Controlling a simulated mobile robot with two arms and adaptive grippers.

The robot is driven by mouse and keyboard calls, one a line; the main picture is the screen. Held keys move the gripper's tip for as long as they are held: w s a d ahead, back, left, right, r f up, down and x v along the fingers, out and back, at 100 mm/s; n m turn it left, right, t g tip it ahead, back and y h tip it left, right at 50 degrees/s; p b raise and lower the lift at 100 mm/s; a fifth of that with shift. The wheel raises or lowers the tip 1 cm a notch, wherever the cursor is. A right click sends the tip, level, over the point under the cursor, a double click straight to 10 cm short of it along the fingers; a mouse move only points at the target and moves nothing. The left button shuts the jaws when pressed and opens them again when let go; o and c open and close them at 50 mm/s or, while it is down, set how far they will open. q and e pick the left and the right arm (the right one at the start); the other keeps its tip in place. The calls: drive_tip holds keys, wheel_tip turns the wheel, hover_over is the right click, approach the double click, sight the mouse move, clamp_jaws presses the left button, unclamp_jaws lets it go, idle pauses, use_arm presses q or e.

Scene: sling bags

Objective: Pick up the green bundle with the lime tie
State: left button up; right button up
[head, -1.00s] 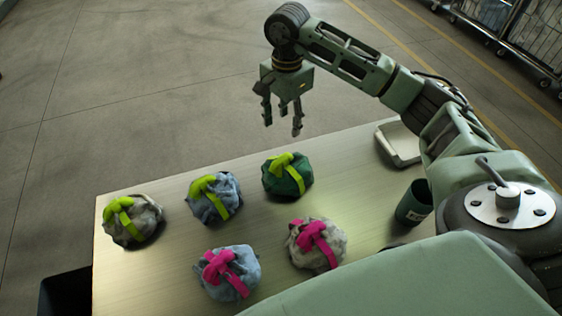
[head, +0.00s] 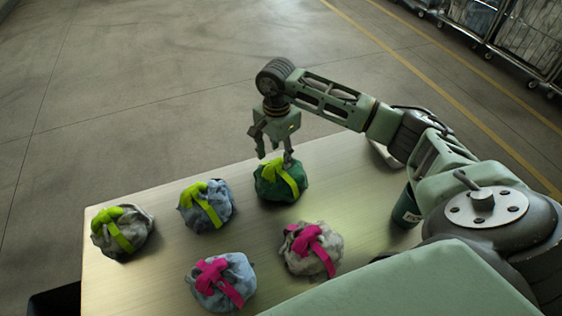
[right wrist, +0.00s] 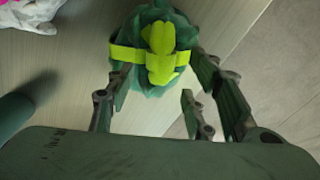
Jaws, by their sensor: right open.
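The green bundle with the lime tie (head: 279,184) sits on the table at the back, the rightmost of the back row. It also shows in the right wrist view (right wrist: 152,47), with its lime knot and band facing the camera. My right gripper (head: 274,157) is open and stands over the bundle, its fingertips close to the bundle's top. In the right wrist view the open fingers (right wrist: 165,85) point at the bundle, which lies between and beyond them. I cannot tell whether the fingers touch it. My left gripper is not in view.
On the table (head: 150,285) are a blue-grey bundle with a lime tie (head: 206,206), a grey one with a lime tie (head: 121,232), and two with pink ties, blue (head: 220,282) and grey-white (head: 311,249). A dark green cup (head: 405,208) stands at the right.

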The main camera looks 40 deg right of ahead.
drive_tip(key=shift+f, duration=0.85)
drive_tip(key=shift+c, duration=0.3)
clamp_jaws()
